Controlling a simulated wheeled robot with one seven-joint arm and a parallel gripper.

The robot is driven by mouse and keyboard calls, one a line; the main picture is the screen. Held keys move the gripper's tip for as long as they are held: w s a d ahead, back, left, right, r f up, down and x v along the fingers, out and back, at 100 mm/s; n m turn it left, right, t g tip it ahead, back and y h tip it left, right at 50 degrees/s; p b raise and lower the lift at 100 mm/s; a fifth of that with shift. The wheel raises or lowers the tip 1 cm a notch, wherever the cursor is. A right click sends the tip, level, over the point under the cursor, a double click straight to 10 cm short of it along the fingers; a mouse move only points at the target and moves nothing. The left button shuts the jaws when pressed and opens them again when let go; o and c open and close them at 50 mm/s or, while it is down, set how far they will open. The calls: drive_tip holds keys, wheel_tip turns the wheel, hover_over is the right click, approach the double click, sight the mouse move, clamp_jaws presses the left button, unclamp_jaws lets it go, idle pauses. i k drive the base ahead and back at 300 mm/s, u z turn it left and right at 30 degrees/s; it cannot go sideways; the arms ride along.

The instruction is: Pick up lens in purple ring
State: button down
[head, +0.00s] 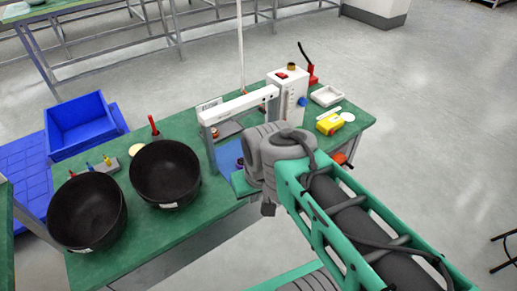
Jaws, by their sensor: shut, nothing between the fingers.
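I cannot make out a lens in a purple ring in the head view. A blue-purple surface (229,156) shows under a white gantry frame on the green bench, partly covered by my arm's grey joint. A small reddish round item lies by the frame's left leg, too small to identify. My arm reaches in from the lower right over the bench's front edge. My gripper's fingers are hidden behind my own arm links.
Two black bowls (165,173) (88,211) stand on the left of the green bench (190,222). The white gantry (238,105) and a white machine (288,95) stand behind my arm. A yellow item (329,124) and white tray (327,96) lie right. A blue bin (80,124) is beyond.

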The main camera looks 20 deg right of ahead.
sight(240, 162)
drive_tip(key=u, duration=2.6)
drive_tip(key=k, duration=1)
drive_tip(key=z, duration=1)
drive_tip(key=i, duration=0.5)
